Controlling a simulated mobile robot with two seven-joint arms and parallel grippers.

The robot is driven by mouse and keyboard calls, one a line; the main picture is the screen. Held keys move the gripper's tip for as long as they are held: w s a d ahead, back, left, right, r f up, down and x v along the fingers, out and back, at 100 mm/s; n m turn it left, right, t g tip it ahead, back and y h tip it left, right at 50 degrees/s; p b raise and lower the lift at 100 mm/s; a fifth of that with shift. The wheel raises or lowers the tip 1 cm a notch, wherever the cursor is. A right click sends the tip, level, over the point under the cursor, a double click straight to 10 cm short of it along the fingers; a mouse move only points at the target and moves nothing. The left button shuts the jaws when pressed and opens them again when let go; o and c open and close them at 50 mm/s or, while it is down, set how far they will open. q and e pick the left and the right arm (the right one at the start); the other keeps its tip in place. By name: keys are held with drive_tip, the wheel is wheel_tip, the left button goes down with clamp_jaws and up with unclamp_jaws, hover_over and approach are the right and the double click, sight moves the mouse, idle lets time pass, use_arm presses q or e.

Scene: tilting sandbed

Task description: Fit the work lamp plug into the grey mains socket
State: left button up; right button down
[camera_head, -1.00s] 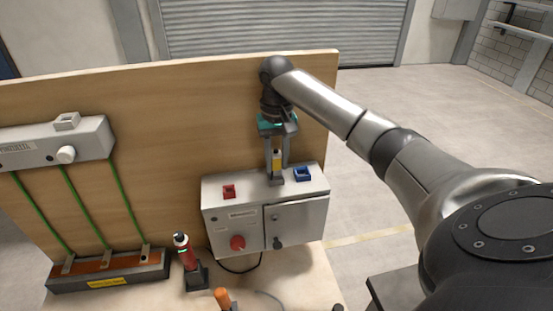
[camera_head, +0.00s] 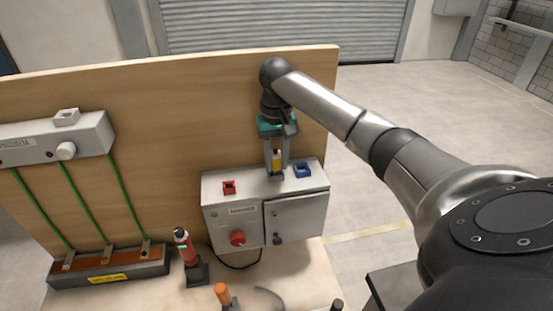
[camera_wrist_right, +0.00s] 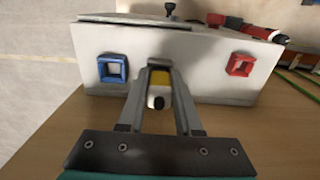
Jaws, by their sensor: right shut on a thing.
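My right gripper (camera_head: 276,168) is shut on the work lamp plug (camera_head: 277,158), a small yellow and dark piece between its fingers. The fingers point down at the top of a light grey box, between a red and a blue socket. In the right wrist view the plug (camera_wrist_right: 158,80) shows yellow with a white and black rear end. The grey mains socket (camera_wrist_right: 158,63) is just beyond it, mostly covered by plug and fingers. The plug's front end is hidden, so I cannot tell whether it is inside the socket. My left gripper is not in view.
The red socket (camera_head: 229,187) and the blue socket (camera_head: 302,170) sit close on either side. The box (camera_head: 222,217) stands against a wooden board (camera_head: 180,120). A red tool (camera_head: 185,245) and an orange handle (camera_head: 222,293) stand in front of it.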

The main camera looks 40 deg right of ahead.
drive_tip(key=shift+f, duration=0.6)
drive_tip(key=shift+c, duration=0.2)
unclamp_jaws()
idle(0.5)
drive_tip(key=shift+r, duration=0.2)
drive_tip(key=shift+r, duration=3.9)
